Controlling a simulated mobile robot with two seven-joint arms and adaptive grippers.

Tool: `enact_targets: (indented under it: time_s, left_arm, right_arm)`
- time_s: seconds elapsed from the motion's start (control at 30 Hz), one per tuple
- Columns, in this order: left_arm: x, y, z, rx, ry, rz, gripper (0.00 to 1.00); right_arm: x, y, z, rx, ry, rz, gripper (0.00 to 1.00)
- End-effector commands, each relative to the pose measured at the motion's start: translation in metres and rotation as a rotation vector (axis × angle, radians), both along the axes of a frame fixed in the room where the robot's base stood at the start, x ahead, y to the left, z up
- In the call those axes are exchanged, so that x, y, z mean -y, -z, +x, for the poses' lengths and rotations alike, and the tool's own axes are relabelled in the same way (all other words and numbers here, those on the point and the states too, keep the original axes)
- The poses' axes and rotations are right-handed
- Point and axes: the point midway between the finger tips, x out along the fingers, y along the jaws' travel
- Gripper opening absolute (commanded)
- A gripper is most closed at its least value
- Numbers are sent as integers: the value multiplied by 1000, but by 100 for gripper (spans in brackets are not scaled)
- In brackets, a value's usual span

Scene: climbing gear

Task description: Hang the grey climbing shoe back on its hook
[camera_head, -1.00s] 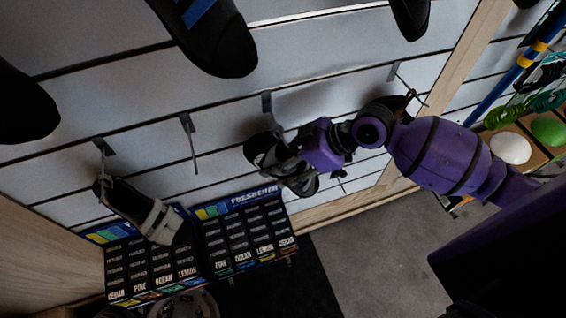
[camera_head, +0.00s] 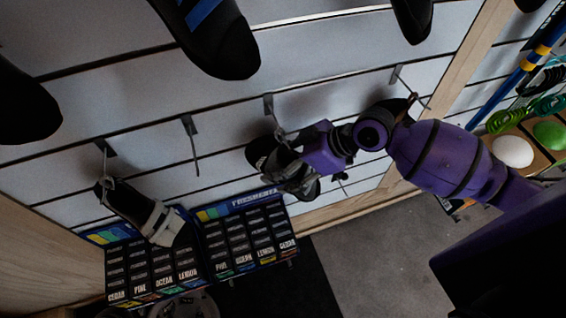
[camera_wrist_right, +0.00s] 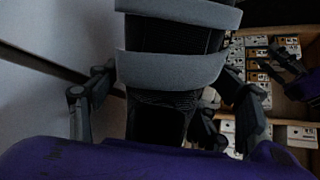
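A dark climbing shoe with grey straps (camera_head: 262,157) is at the slatted wall in the head view, below a metal hook (camera_head: 268,104). My right gripper (camera_head: 298,170) is at the shoe, coming from the right and partly covering it. In the right wrist view the grey straps (camera_wrist_right: 172,70) fill the space between the fingers of my right gripper (camera_wrist_right: 168,85), which seem to bear on both sides. Whether the shoe's loop is on the hook cannot be told. Dark fingers of what looks like my left gripper (camera_wrist_right: 280,68) show at the right of the wrist view, their opening unclear.
Another shoe with pale straps (camera_head: 150,215) hangs on a hook at the left. A bare hook (camera_head: 190,140) sits between the two shoes, and another (camera_head: 400,80) is at right. Freshener boxes (camera_head: 245,235) stand below. Large dark shoes (camera_head: 215,40) hang in the upper foreground.

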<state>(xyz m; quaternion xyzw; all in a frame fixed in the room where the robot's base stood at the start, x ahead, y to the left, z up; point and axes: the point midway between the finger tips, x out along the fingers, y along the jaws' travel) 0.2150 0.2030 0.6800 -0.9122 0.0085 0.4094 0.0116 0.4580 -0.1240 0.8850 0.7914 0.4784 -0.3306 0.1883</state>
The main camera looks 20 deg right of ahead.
Motion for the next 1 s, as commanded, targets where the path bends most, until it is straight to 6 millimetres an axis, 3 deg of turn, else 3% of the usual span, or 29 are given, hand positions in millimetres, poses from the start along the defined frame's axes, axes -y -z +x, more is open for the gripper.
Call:
enact_targets:
  time_s: [0.43,0.8,1.0]
  left_arm:
    - [-2,1,-1,-1,-1,4,40]
    - [-1,0,0,-1,-1,2,40]
    - [-1,0,0,-1,-1,2,40]
  right_arm:
    - [10,-8,-4,-1,1,-4,75]
    - [57,-60,-30,-2,1,-6,75]
    - [73,-79,-37,-1,1,-3,75]
